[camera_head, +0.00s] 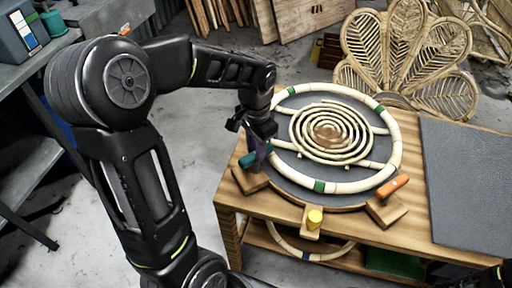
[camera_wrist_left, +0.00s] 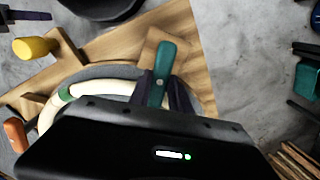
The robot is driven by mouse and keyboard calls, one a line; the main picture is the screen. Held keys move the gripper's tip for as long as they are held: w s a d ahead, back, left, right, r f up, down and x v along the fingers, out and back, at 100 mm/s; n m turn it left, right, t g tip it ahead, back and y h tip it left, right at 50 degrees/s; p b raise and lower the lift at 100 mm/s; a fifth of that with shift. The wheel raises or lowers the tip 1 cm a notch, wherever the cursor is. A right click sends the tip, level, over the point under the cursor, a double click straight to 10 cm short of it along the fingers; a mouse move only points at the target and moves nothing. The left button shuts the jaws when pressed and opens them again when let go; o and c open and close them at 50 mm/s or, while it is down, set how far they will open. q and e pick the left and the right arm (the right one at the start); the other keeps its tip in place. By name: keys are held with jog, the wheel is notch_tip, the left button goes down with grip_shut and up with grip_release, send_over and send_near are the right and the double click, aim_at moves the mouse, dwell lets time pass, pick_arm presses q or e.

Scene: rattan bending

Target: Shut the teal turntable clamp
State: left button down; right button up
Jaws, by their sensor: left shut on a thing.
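The teal clamp handle (camera_head: 247,160) sits on a wooden block at the left edge of the turntable. My left gripper (camera_head: 258,148) is shut on this handle. In the left wrist view the teal handle (camera_wrist_left: 160,72) lies between the two dark fingers, its rounded end sticking out past them over its wooden block (camera_wrist_left: 155,40). The dark round turntable (camera_head: 285,187) bears a pale rattan ring (camera_head: 398,150) with green bands and a rattan spiral (camera_head: 330,134). Whether the clamp touches the ring is hidden by my gripper. My right gripper is not in view.
A yellow clamp (camera_head: 315,218) stands at the turntable's front and an orange clamp (camera_head: 393,186) at its right. A dark grey mat (camera_head: 465,185) covers the right of the wooden table (camera_head: 285,227). A rattan peacock-shaped back (camera_head: 405,50) stands behind. A grey bench is at left.

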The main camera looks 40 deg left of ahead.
pick_arm(q)
jog(key=shift+m, duration=0.9)
jog(key=c, duration=1.2)
grip_release()
jog(key=shift+r, duration=0.15)
notch_tip(320, 180, up, 8)
jog(key=shift+f, duration=0.2)
jog(key=shift+s+f, duration=0.1)
